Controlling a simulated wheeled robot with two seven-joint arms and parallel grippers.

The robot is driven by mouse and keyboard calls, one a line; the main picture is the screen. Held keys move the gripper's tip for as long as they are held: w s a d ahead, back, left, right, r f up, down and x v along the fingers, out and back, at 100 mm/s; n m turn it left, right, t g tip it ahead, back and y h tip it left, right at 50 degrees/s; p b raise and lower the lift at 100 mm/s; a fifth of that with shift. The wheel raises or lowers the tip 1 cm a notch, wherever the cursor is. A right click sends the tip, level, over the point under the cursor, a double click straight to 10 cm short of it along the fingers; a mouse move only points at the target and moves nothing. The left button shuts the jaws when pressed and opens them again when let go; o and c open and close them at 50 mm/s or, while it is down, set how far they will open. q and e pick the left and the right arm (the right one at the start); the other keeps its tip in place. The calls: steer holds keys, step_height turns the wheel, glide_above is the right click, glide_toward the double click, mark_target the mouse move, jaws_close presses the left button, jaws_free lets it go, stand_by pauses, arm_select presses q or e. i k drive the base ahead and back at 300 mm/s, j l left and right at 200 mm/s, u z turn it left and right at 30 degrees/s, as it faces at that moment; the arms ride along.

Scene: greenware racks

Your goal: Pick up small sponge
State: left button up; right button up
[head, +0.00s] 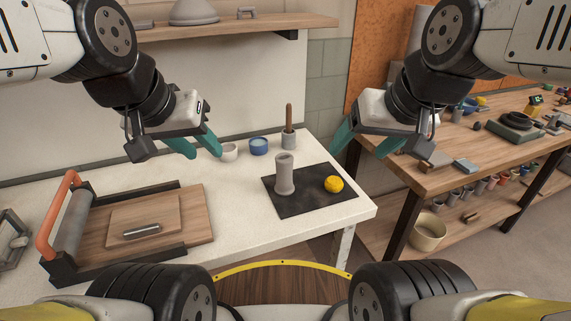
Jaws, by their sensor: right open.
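A small round yellow sponge (334,184) lies on the right part of a dark mat (310,205) on the white table. A grey clay cylinder (284,175) stands upright on the same mat, left of the sponge. My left gripper (206,149) hangs above the table's back middle, apart from the sponge, with its teal fingers spread and nothing between them. My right gripper (347,148) is open and empty, above and a little right of the sponge, not touching it. Part of its fingers is hidden by its own body.
A white cup (229,152), a blue cup (259,146) and a grey holder with a wooden tool (289,138) stand behind the mat. A slab roller (69,225) with a wooden board fills the left. A wooden workbench (455,176) stands at right, beyond a gap.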

mark_target(334, 184)
steer(key=l+u, duration=0.35)
steer(key=l, duration=0.2)
steer(key=l+u, duration=0.3)
steer(key=l, duration=0.25)
